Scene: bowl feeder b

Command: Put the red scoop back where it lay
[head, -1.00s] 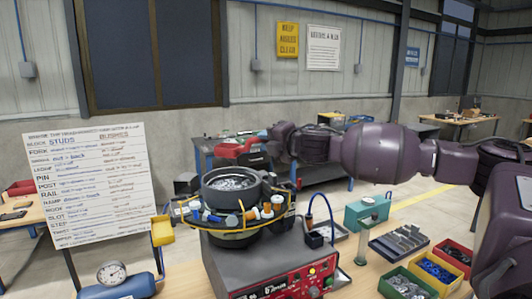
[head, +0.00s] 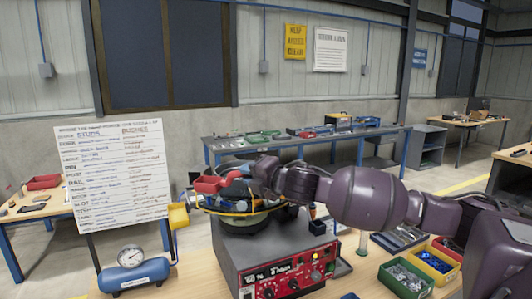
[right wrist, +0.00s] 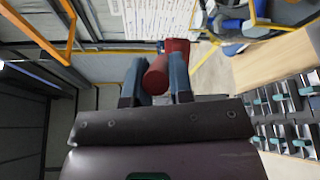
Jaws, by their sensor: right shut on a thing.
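The red scoop (head: 208,184) is in my right gripper (head: 243,171), in front of or above the bowl feeder (head: 243,224). In the right wrist view, the two blue-grey fingers of that gripper (right wrist: 157,66) close on the scoop's round red handle (right wrist: 156,79), and a darker red part (right wrist: 176,46) shows beyond it. The feeder's bowl opening is mostly hidden by the scoop and my right arm. I cannot tell whether the scoop touches the feeder. My left gripper is not in view.
The feeder stands on a grey control box with a red front (head: 290,280). A blue air tank with a gauge (head: 137,276) and a whiteboard (head: 112,172) are at the left. Green (head: 397,287), yellow and red parts bins are at the right. Bare bench shows at front left.

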